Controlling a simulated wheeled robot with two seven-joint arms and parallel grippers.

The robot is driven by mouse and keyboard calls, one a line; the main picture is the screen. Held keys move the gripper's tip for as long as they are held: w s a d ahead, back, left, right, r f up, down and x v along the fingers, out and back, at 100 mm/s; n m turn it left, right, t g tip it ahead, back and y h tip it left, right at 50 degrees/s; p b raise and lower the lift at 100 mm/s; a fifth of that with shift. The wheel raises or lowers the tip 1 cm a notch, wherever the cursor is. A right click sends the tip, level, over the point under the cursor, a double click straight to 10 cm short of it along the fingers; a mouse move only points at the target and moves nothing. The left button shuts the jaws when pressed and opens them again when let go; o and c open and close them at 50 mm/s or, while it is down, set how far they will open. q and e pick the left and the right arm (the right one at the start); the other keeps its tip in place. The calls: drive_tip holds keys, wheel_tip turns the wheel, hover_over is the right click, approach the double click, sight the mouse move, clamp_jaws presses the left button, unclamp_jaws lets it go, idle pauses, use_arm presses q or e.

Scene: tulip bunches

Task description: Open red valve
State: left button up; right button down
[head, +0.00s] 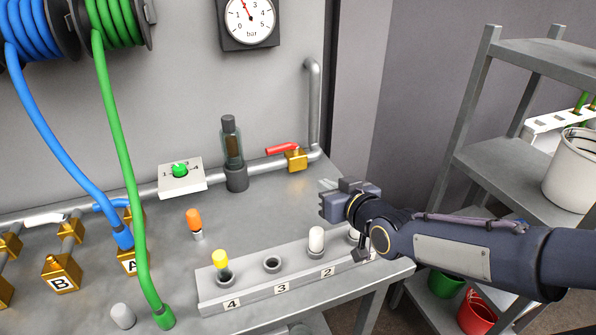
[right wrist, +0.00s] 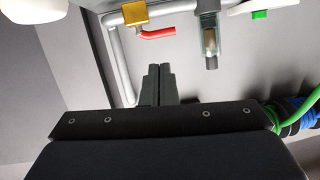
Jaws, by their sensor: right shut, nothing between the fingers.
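The red valve handle (head: 282,148) sits on a brass valve body (head: 296,160) on the grey pipe at the back of the bench. The handle points left, roughly along the pipe. In the right wrist view the red handle (right wrist: 158,33) and brass body (right wrist: 135,13) show near the top. My right gripper (head: 328,185) is shut and empty, in front of and to the right of the valve, apart from it. Its closed fingers also show in the right wrist view (right wrist: 158,83). My left gripper is not in view.
A glass filter (head: 232,145) stands left of the valve, then a green knob (head: 180,170) on a white box. A numbered rack (head: 255,286) with coloured plugs lies in front. Blue (head: 60,135) and green hoses (head: 118,150) hang at left. A shelf (head: 510,165) stands at right.

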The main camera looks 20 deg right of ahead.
sight(273, 149)
drive_tip(key=shift+n+t, duration=0.5)
drive_tip(key=shift+n, duration=0.1)
drive_tip(key=p+x, duration=0.1)
drive_tip(key=x, duration=0.6)
drive_tip(key=p+x, duration=0.1)
drive_tip(key=x, duration=0.6)
drive_tip(key=a+p+x, duration=0.1)
drive_tip(key=x, duration=0.7)
drive_tip(key=shift+s+a, duration=0.1)
drive_tip(key=shift+a, duration=0.05)
drive_tip(key=b, duration=0.2)
drive_tip(key=w+b, duration=0.1)
drive_tip(key=b, duration=0.1)
drive_tip(key=shift+a+r, duration=0.1)
drive_tip(key=shift+a, duration=0.15)
drive_tip(key=shift+r, duration=0.15)
drive_tip(key=shift+a, duration=0.1)
